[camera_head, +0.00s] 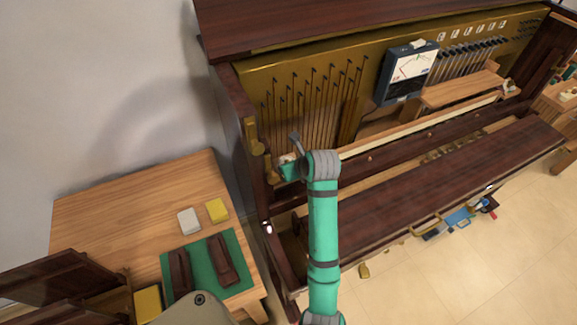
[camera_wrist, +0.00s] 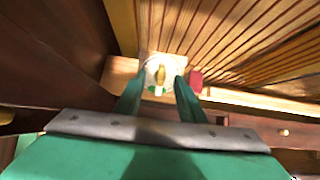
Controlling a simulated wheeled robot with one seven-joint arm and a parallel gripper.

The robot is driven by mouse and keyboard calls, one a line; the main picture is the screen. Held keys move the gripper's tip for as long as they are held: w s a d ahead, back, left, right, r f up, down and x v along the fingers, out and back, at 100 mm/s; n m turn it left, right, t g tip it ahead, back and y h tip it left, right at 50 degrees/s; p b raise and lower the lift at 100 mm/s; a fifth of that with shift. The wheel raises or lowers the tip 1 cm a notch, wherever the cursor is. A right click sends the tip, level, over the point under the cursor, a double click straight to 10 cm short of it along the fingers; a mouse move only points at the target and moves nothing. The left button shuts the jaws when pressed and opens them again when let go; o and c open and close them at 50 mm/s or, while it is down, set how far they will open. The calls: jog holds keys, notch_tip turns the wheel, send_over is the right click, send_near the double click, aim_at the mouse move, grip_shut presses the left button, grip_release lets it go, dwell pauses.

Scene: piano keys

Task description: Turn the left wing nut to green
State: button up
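In the wrist view, a small brass wing nut (camera_wrist: 160,75) stands upright in the middle of a pale round dial (camera_wrist: 149,69). A green patch (camera_wrist: 154,90) shows just below the wing nut, and a red patch (camera_wrist: 196,80) is to its right. My gripper (camera_wrist: 159,86) is open, with one green finger on each side of the wing nut's lower end. A gap shows between each finger and the nut; I cannot tell its depth. In the head view, my gripper (camera_head: 290,168) is at the piano's left end, and the wing nut is not distinguishable there.
The open piano (camera_head: 420,190) fills the right, with strings beside my gripper. A blue meter (camera_head: 407,73) stands further right. A wooden side table (camera_head: 100,205) at left holds a green mat (camera_head: 204,263) and small blocks. Tools lie on the floor at right.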

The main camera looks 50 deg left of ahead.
jog(key=shift+r, duration=0.1)
jog(key=v, duration=1.1)
dwell(1.1)
dwell(0.6)
